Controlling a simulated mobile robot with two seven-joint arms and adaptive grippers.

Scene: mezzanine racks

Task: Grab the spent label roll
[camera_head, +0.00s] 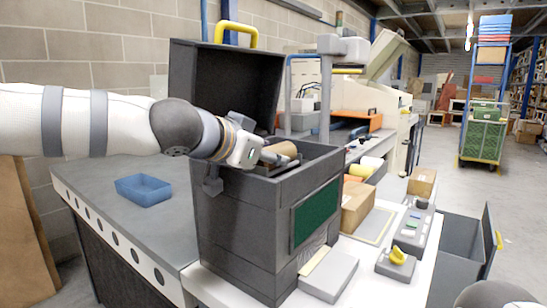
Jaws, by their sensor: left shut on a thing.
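The spent label roll (281,148) looks like a brown cylinder at the mouth of a dark box-shaped machine (240,220) with its lid raised. My left arm reaches in from the left, and my left gripper (278,156) is shut on the roll, just inside or at the level of the open top. The fingers and machine walls hide part of the roll, and I cannot tell whether it still touches the inside. My right gripper is not in view.
The raised lid (225,85) with a yellow handle stands behind my gripper. A cardboard box (357,205), a brown carton (422,182) and a button panel (411,232) crowd the right side. An open grey bin (465,245) stands at lower right.

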